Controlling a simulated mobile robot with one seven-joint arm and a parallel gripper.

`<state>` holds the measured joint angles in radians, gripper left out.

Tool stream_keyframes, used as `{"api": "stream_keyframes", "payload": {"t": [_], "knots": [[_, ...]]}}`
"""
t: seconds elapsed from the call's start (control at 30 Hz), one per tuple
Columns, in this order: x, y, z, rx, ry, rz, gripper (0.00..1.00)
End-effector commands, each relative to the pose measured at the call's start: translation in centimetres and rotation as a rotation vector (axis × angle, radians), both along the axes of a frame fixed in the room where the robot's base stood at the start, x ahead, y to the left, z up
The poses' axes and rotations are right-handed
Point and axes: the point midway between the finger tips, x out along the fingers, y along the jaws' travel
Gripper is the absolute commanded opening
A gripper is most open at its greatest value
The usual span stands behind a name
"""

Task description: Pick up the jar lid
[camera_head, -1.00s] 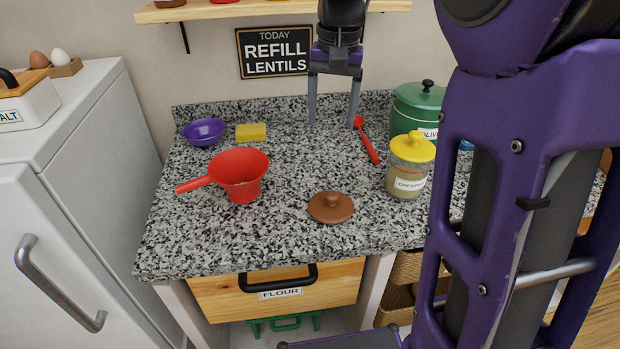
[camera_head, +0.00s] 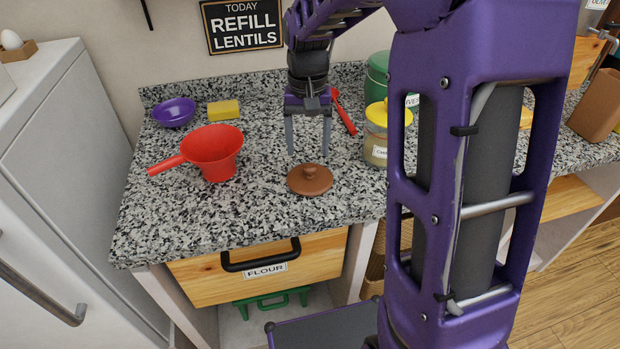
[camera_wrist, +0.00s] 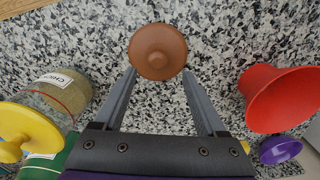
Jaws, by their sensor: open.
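The jar lid (camera_head: 310,180) is a round brown disc with a small knob on top. It lies flat on the speckled granite counter (camera_head: 190,225), knob up. My gripper (camera_head: 308,153) is open and empty, pointing down just behind the lid. In the wrist view the lid (camera_wrist: 158,52) shows just beyond the two fingertips (camera_wrist: 158,70), roughly centred between them. I cannot tell exactly how high the fingertips are above the counter.
A red funnel-shaped pot with a handle (camera_head: 214,155) stands left of the lid. A yellow-lidded chickpea jar (camera_head: 378,150) stands to the right, partly behind my arm. A red utensil (camera_head: 344,114), yellow sponge (camera_head: 224,109) and purple bowl (camera_head: 174,112) lie farther back. The counter's front is clear.

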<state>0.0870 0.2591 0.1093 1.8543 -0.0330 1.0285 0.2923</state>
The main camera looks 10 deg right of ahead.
Motion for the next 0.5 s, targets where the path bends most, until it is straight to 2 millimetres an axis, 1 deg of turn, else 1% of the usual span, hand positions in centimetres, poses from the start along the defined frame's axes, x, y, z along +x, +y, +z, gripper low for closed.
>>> {"api": "stream_keyframes", "payload": {"t": [0.1,0.23,0.33,0.5], "knots": [[-0.5,-0.3,-2.0,0.000,0.004,-0.001,0.74],[-0.6,-0.3,-3.9,0.001,0.005,0.000,0.74],[-0.5,-0.3,-4.5,0.001,0.002,0.000,0.74],[-0.5,-0.3,-4.6,0.000,0.001,0.000,0.74]]}}
